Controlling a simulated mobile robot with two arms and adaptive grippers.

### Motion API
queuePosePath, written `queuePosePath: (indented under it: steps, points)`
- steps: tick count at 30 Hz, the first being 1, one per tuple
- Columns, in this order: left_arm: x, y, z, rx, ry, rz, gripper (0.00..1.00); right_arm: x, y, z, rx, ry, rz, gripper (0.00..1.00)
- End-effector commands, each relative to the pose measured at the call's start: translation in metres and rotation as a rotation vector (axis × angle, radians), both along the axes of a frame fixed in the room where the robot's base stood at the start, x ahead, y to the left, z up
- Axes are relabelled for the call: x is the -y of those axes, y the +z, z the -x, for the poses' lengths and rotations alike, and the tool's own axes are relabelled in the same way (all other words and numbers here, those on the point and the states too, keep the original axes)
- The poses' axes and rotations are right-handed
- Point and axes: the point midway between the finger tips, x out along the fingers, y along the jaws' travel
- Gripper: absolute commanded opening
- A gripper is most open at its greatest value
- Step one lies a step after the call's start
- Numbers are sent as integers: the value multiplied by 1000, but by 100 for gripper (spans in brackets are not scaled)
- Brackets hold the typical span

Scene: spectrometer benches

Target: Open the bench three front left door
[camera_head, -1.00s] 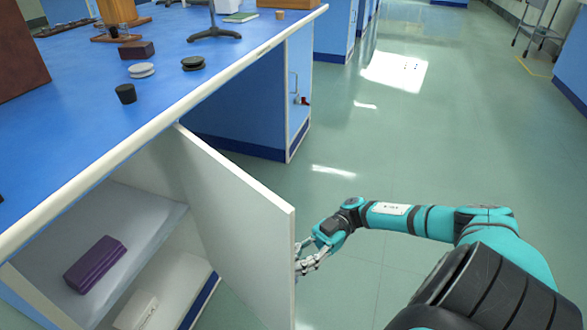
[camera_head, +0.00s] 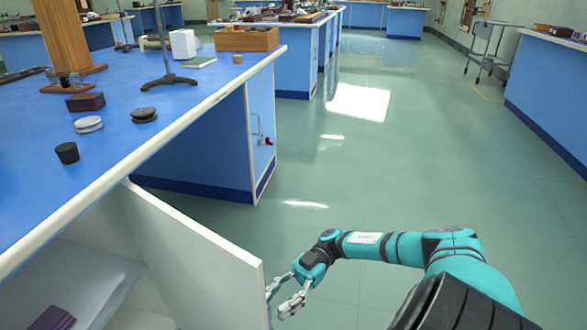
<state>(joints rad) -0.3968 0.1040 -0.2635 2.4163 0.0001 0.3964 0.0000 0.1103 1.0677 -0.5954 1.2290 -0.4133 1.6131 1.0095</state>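The bench door (camera_head: 190,262) is a pale panel under the blue benchtop. It stands swung well out from the cabinet, with its hinged side toward the bench. The cabinet inside shows a grey shelf (camera_head: 75,280) with a purple block (camera_head: 53,318) at the bottom edge. My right gripper (camera_head: 280,297) is just right of the door's free edge, with its fingers spread apart and nothing between them. Whether a finger touches the door is hard to tell. The door's lower part is cut off by the frame. My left gripper is not in view.
The benchtop (camera_head: 115,125) holds a black stopper (camera_head: 67,153), discs, a dark red block (camera_head: 86,101), a stand and a wooden box (camera_head: 247,39). Green floor (camera_head: 400,180) is clear to the right. A cart (camera_head: 489,50) stands far back right.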

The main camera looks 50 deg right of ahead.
Motion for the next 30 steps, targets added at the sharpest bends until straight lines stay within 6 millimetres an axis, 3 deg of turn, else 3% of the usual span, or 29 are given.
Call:
queuePosePath:
  steps: [6, 12, 20, 30]
  points:
    - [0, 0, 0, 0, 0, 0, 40, 48, 0, -2, 2, -7, 1, 32]
    - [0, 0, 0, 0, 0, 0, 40, 81, -1, -1, 1, -4, 0, 32]
    - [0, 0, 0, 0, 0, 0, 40, 100, -1, -1, 0, -2, -2, 32]
    - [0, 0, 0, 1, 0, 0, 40, 102, -1, 0, -1, 0, -2, 31]
